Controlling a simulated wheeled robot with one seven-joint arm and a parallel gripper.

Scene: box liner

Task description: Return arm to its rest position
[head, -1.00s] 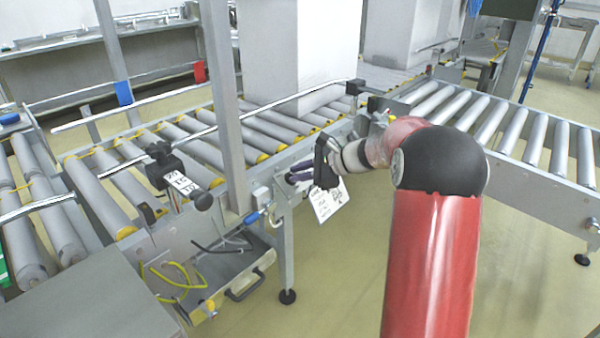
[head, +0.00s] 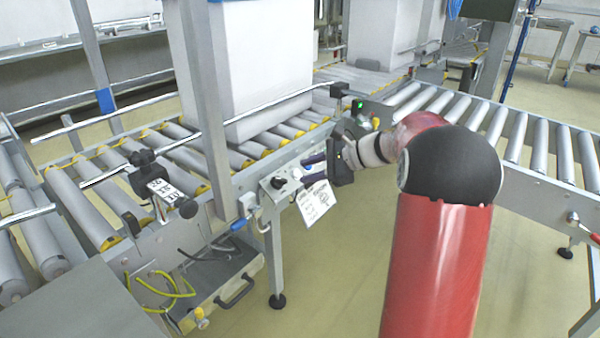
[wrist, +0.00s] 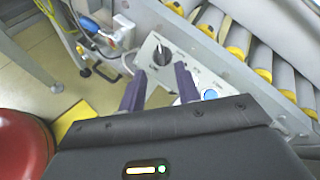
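My gripper (head: 318,163) is at the front side of the conveyor in the head view, close to a grey control panel (head: 283,183). In the wrist view my gripper (wrist: 160,82) has its two purple fingers apart, with nothing between them. They point at the control panel (wrist: 150,52), which has a black rotary knob (wrist: 162,55) and a blue button (wrist: 210,94). The knob shows beyond and between the fingertips; I cannot tell the exact gap. My red and black arm reaches out from the lower right of the head view.
A large white box (head: 240,60) stands on the rollers behind the post (head: 203,110). Another white box (head: 390,35) is farther back. A hanging label card (head: 315,202) is just below my gripper. A second roller conveyor (head: 500,130) runs at right. The floor (head: 330,270) between is open.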

